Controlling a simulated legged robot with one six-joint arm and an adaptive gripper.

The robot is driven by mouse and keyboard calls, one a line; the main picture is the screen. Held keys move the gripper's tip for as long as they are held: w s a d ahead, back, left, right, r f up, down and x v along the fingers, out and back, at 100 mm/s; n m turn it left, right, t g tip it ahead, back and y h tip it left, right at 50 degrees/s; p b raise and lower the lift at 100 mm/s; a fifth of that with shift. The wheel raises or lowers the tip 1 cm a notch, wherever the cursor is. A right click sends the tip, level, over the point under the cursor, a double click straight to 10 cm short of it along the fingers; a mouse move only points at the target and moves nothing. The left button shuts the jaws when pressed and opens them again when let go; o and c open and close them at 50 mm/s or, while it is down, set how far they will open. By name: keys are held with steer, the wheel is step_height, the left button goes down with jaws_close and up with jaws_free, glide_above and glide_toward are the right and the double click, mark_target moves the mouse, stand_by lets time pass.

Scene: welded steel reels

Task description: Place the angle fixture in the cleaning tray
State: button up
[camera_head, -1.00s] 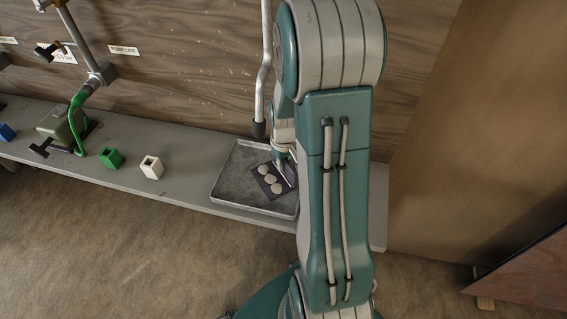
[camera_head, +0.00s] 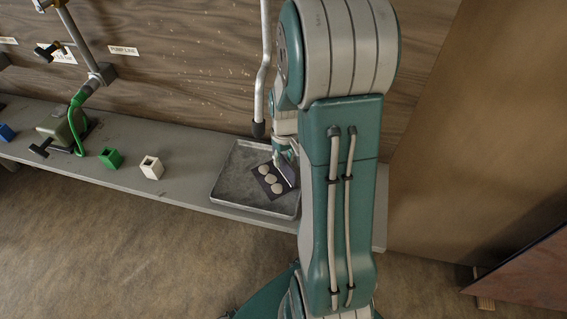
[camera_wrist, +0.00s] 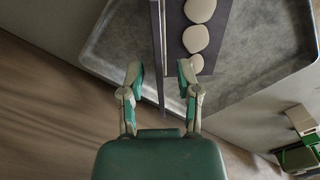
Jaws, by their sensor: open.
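The angle fixture, a dark plate with three pale round discs (camera_head: 268,180) and an upright plate along one edge, lies inside the grey cleaning tray (camera_head: 232,172). In the wrist view the fixture's disc-bearing plate (camera_wrist: 192,62) rests on the floor of the tray (camera_wrist: 262,62), and its upright plate shows as a thin dark edge. My gripper (camera_wrist: 160,72) is open, with one finger on each side of the upright plate. Gaps show between it and both fingers. In the head view my arm hides part of the tray's right side and most of the gripper.
The tray stands on a narrow grey bench (camera_head: 190,190) against a wooden wall. A white block (camera_head: 152,167) and a green block (camera_head: 110,158) sit left of it. A grey pipe (camera_head: 262,75) hangs close above the tray. A green device (camera_head: 65,128) stands further left.

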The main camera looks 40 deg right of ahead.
step_height(320, 180, up, 9)
steer(key=shift+d+r, duration=0.1)
steer(key=shift+r, duration=0.1)
stand_by(0.6)
